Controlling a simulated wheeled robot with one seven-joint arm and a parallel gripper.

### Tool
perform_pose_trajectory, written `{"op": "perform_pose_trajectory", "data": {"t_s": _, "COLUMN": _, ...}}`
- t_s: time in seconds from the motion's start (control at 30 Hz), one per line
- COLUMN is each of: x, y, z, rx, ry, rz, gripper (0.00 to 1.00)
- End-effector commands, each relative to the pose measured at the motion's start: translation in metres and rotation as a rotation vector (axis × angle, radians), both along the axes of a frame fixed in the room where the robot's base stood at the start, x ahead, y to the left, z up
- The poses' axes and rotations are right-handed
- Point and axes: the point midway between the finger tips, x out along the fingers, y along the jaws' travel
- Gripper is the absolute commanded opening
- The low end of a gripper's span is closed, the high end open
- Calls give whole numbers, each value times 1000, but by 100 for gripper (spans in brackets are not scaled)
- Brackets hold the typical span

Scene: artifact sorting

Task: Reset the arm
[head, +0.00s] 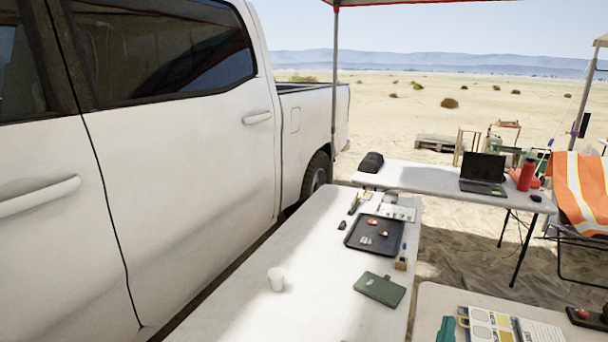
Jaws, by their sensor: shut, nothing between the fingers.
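My gripper and arm do not show in the head view. No object is named by the task. On the long white table (235,318) in front of me lies a black tray (358,246) with a few small red and pale pieces in it. A dark green case or book (380,289) lies near the right edge.
A white pickup truck (185,150) stands close along the table's left side. A second table (425,178) behind holds a laptop (484,172) and a red bottle (526,174). Another table (432,298) at lower right holds papers. An orange vest (580,190) hangs over a chair.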

Motion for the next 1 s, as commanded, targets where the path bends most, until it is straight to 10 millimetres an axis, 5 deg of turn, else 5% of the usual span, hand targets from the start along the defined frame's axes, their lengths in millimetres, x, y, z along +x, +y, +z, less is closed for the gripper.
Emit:
{"op": "perform_pose_trajectory", "data": {"t_s": 0.1, "x": -42, "y": -34, "z": -32, "rx": -41, "ry": 56, "rz": -86, "gripper": 0}}
{"op": "perform_pose_trajectory", "data": {"t_s": 0.2, "x": -70, "y": -39, "z": -57, "rx": -58, "ry": 93, "rz": -114, "gripper": 0}}
{"op": "perform_pose_trajectory", "data": {"t_s": 0.57, "x": -111, "y": 57, "z": -127, "rx": 47, "ry": 125, "rz": 44, "gripper": 0}}
{"op": "perform_pose_trajectory", "data": {"t_s": 1.0, "x": -212, "y": 191, "z": -192, "rx": 264, "ry": 185, "rz": 271, "gripper": 0}}
